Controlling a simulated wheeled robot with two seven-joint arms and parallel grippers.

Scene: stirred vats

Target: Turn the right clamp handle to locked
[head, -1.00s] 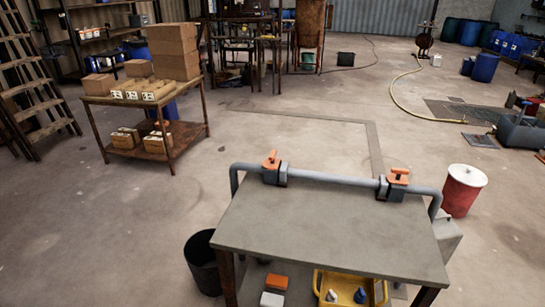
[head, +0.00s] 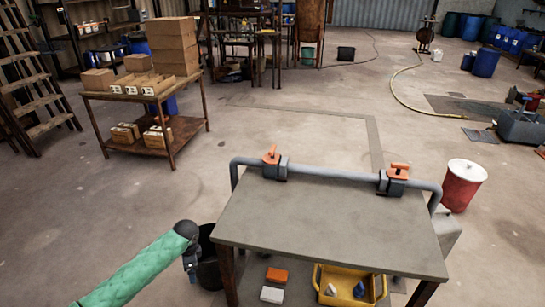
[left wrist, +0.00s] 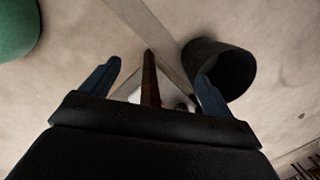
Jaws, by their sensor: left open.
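The right clamp has an orange handle (head: 399,169) on a dark grey body (head: 392,184), set on the grey pipe (head: 335,178) along the table's far edge. A similar left clamp with an orange handle (head: 270,155) sits on the same pipe. I cannot tell from its look whether the right handle is locked. My left gripper (head: 190,268) hangs low at the table's left side, by the black bucket, far from both clamps. In the left wrist view its two fingers (left wrist: 157,80) are spread with nothing between them. My right gripper is not in view.
The grey table (head: 320,225) has a clear top. A yellow tray (head: 347,296) and orange and white blocks sit on its lower shelf. A black bucket (left wrist: 225,70) stands left of the table, a red drum (head: 461,187) to its right.

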